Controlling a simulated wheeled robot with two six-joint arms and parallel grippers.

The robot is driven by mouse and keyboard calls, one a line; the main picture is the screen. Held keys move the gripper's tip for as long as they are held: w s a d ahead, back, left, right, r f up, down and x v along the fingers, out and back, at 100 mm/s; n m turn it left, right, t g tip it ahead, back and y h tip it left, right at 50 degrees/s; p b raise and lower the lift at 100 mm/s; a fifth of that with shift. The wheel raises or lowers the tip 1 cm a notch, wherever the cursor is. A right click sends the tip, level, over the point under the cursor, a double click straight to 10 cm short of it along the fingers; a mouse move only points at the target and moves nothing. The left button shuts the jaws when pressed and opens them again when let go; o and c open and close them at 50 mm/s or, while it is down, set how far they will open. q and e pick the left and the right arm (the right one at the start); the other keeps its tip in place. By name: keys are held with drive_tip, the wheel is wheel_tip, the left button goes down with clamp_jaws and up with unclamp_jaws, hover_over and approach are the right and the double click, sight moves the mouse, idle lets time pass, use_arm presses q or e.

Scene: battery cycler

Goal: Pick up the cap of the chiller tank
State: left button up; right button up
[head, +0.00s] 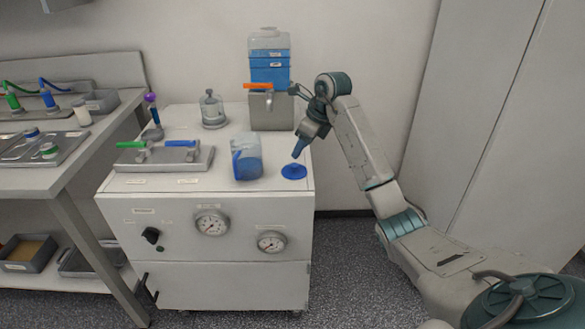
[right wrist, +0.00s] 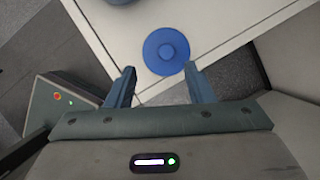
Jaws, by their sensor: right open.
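My right gripper (head: 300,152) is just above the cap in the head view. In the right wrist view its two blue fingers (right wrist: 160,80) are apart with nothing between them, and the cap lies just beyond their tips. A clear container with blue liquid (head: 247,160) stands left of the cap. My left gripper is not in view.
The white cabinet (head: 205,270) has two gauges and a knob on its front. A tray with green and blue handles (head: 165,158), a glass jar (head: 212,110) and a blue tank on a metal box (head: 270,70) stand on top. A bench (head: 60,180) is at left.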

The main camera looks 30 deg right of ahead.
sight(293, 164)
drive_tip(key=x, duration=0.3)
drive_tip(key=shift+w+d, duration=0.1)
drive_tip(key=shift+w, duration=0.1)
drive_tip(key=shift+d+p+x, duration=0.2)
drive_tip(key=shift+p+x, duration=0.05)
drive_tip(key=shift+x, duration=0.95)
drive_tip(key=shift+d+p+x, duration=0.2)
drive_tip(key=shift+d+x, duration=0.05)
drive_tip(key=shift+x, duration=0.9)
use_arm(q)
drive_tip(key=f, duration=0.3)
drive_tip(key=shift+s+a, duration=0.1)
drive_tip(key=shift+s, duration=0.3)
use_arm(e)
drive_tip(key=shift+a, duration=0.15)
clamp_jaws()
